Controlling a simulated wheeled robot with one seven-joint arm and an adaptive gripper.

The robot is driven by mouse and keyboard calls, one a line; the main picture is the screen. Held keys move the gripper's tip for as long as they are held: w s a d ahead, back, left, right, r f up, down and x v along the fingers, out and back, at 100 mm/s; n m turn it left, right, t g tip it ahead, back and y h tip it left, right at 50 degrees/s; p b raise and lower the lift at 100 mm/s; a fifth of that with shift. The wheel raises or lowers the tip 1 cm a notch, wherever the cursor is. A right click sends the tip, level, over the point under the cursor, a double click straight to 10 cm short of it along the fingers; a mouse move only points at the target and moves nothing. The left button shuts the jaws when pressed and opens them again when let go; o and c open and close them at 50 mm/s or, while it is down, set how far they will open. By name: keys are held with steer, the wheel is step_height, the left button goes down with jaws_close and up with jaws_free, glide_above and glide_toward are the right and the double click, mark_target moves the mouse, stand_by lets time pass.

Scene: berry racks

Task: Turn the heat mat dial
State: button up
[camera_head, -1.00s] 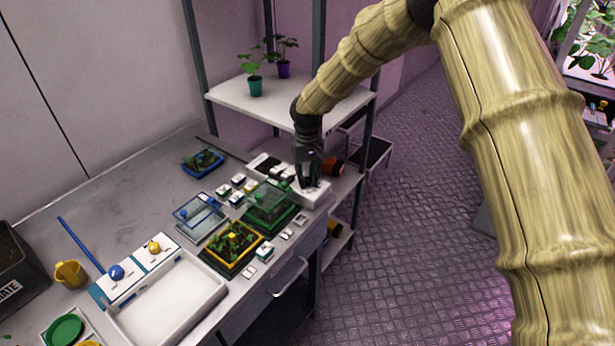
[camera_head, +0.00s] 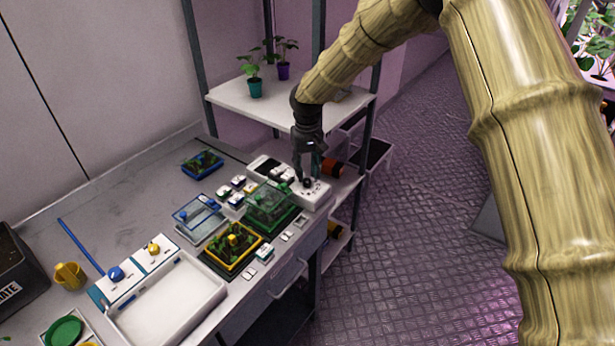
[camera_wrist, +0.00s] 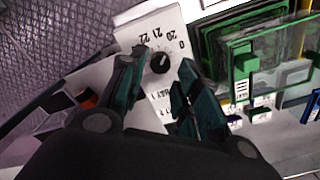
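The heat mat dial (camera_wrist: 160,64) is a small black knob with a white pointer mark on a white control box. Printed numbers such as 20, 21 and 22 surround it, upside down in the wrist view. In the head view the white control box (camera_head: 318,193) sits at the right end of the bench, with the dial (camera_head: 307,182) on top. My gripper (camera_wrist: 164,60) is open, its two dark fingers apart with the dial showing between their tips. In the head view my gripper (camera_head: 307,175) points down just above the dial. I cannot tell whether a finger touches it.
A clear green-based propagator (camera_head: 270,207) stands just left of the control box, close to my fingers. A yellow-rimmed seedling tray (camera_head: 234,262) and a blue-based clear box (camera_head: 198,218) are farther left. A shelf (camera_head: 235,97) with potted plants stands behind.

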mark_target(308, 180)
step_height(308, 180, up, 8)
steer(key=shift+r, duration=0.25)
steer(key=shift+d, duration=0.1)
